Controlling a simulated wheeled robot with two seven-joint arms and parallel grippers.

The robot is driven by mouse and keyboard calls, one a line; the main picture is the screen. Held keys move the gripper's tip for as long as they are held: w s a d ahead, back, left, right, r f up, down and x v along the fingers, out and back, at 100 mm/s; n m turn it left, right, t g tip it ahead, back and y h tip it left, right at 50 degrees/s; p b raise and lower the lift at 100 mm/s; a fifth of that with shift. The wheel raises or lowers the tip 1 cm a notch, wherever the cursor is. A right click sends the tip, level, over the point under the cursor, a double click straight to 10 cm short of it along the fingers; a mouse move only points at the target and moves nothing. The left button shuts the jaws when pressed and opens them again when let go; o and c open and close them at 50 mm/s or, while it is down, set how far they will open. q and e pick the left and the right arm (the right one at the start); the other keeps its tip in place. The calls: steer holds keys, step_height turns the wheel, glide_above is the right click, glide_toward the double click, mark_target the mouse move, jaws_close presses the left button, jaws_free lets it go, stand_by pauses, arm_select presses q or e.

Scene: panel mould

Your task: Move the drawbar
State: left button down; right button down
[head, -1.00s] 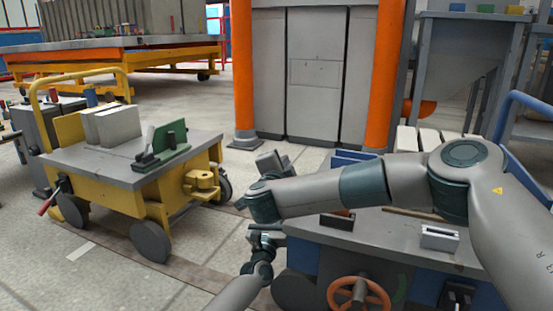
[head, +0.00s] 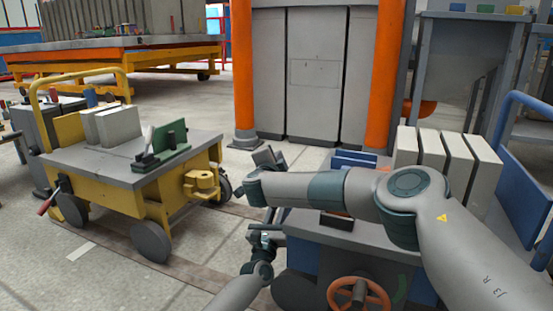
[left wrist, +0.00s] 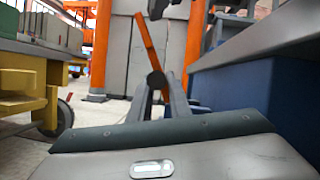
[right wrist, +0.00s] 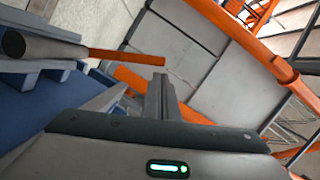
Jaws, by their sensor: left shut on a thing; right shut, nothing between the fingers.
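The drawbar (left wrist: 148,42) is an orange bar with a dark round end. In the left wrist view it stands tilted, its dark end at the fingertips of my left gripper (left wrist: 158,88), which is shut on it. In the right wrist view an orange bar (right wrist: 125,57) with a grey, dark-capped part lies just past my right gripper (right wrist: 161,82), which is shut and empty. I cannot tell whether they touch. In the head view my right gripper (head: 268,156) is above my left gripper (head: 265,238); the drawbar is mostly hidden there.
A yellow cart (head: 105,182) with a yellow coupling (head: 201,184) stands at left. A blue cart (head: 430,255) with an orange handwheel (head: 360,294) and grey slabs (head: 456,165) stands at right, partly behind my right arm. A grey cabinet (head: 314,100) between orange posts is behind. Floor shows between the carts.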

arm_select(q)
steer(key=shift+f, duration=0.1)
arm_select(e)
steer(key=shift+a+f, duration=0.1)
steer(key=shift+a, duration=0.15)
arm_select(q)
steer(key=shift+d, duration=0.2)
arm_select(e)
steer(key=shift+w+a+f+n, duration=0.15)
steer(key=shift+a+f+n, duration=0.15)
steer(key=shift+a, duration=0.15)
steer(key=shift+w+a+f+n, duration=0.15)
steer(key=shift+a+n, duration=0.15)
steer(key=shift+a, duration=0.15)
arm_select(q)
steer(key=c, duration=1.6)
jaws_free()
steer(key=shift+c, duration=0.2)
steer(key=shift+s, duration=0.15)
arm_select(e)
steer(key=shift+d+r, duration=0.1)
arm_select(q)
steer(key=v, duration=0.7)
steer(key=shift+s, duration=0.15)
